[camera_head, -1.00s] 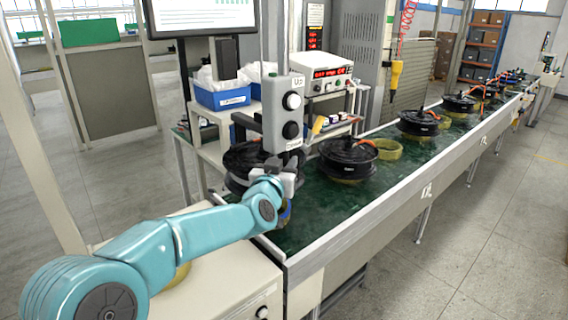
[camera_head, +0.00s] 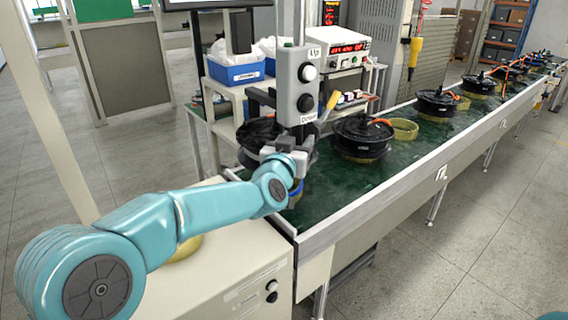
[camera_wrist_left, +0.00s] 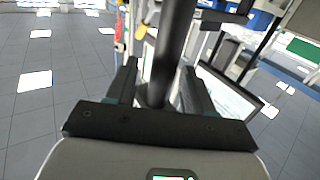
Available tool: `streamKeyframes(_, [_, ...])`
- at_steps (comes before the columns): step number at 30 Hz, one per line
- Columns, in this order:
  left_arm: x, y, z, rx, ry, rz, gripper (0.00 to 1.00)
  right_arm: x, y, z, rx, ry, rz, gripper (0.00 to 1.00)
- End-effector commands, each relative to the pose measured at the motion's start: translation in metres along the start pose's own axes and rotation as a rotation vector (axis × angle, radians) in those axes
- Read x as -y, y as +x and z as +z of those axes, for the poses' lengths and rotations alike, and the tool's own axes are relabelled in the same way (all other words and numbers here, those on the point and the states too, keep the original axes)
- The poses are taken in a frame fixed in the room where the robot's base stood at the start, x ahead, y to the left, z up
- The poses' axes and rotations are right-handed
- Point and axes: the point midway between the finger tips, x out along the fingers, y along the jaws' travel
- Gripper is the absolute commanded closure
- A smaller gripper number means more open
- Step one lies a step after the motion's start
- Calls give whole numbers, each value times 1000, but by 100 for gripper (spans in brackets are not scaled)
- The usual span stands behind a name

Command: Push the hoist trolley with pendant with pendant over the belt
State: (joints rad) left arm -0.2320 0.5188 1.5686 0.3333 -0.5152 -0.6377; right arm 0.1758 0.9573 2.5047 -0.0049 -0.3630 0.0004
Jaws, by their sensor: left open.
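The hoist pendant (camera_head: 297,88) is a grey upright box with an Up and a Down button, below a vertical grey post of the trolley (camera_head: 290,20). It appears over the near end of the green belt (camera_head: 335,190). My left gripper (camera_head: 289,155) is open at the pendant's lower end. In the left wrist view a dark pole stands between the open fingers (camera_wrist_left: 160,85); I cannot tell whether they touch it. A black hub motor (camera_head: 257,135) is partly hidden behind the pendant.
Another hub motor (camera_head: 362,138) sits on the belt beside a yellow ring (camera_head: 403,130), with several more farther along. A blue bin (camera_head: 236,72) and a bench meter (camera_head: 335,52) stand behind. A white cabinet (camera_head: 235,275) is in front; the floor at right is clear.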

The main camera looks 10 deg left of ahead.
Motion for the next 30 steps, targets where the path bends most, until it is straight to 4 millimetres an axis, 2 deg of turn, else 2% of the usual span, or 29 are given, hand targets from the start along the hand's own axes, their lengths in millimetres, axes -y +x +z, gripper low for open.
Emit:
streamKeyframes(3, [0,-32,3,-3,0,1,48,-5,14,0,0,0,0,57])
streamKeyframes(9, [0,-86,2,-3,-1,2,48,-9,26,0,0,0,0,57])
streamKeyframes(15, [-1,-125,0,-3,1,2,48,-11,31,-1,0,0,0,57])
streamKeyframes(21, [-1,-140,0,-1,2,1,48,-12,32,-1,0,0,0,57])
streamKeyframes(30, [0,-141,0,-1,1,0,48,-12,32,-1,0,0,0,57])
